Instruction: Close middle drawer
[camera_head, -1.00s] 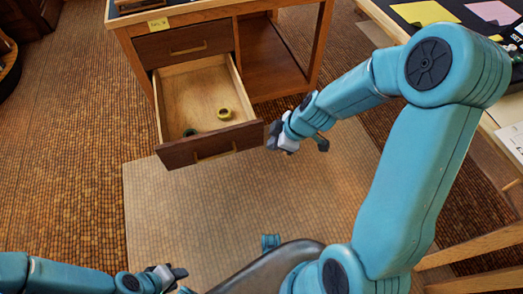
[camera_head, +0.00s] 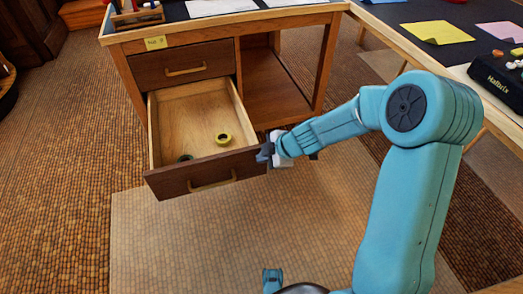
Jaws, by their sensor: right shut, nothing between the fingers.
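The open drawer (camera_head: 205,177) is pulled well out of the wooden desk, below a shut top drawer (camera_head: 184,69). Its dark front has a brass handle (camera_head: 212,183). Inside lie a yellow roll (camera_head: 223,139) and a dark green roll (camera_head: 185,158), the latter partly hidden by the drawer front. My right gripper (camera_head: 266,156) is shut and empty at the right end of the drawer front. It looks very close to the front's edge; I cannot tell whether it touches.
The desk (camera_head: 240,25) has an open shelf space right of the drawers. A second table at the right holds a yellow sheet (camera_head: 437,33), a pink sheet (camera_head: 500,32) and a black box (camera_head: 497,80). A pale floor mat (camera_head: 190,245) lies clear before the drawer.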

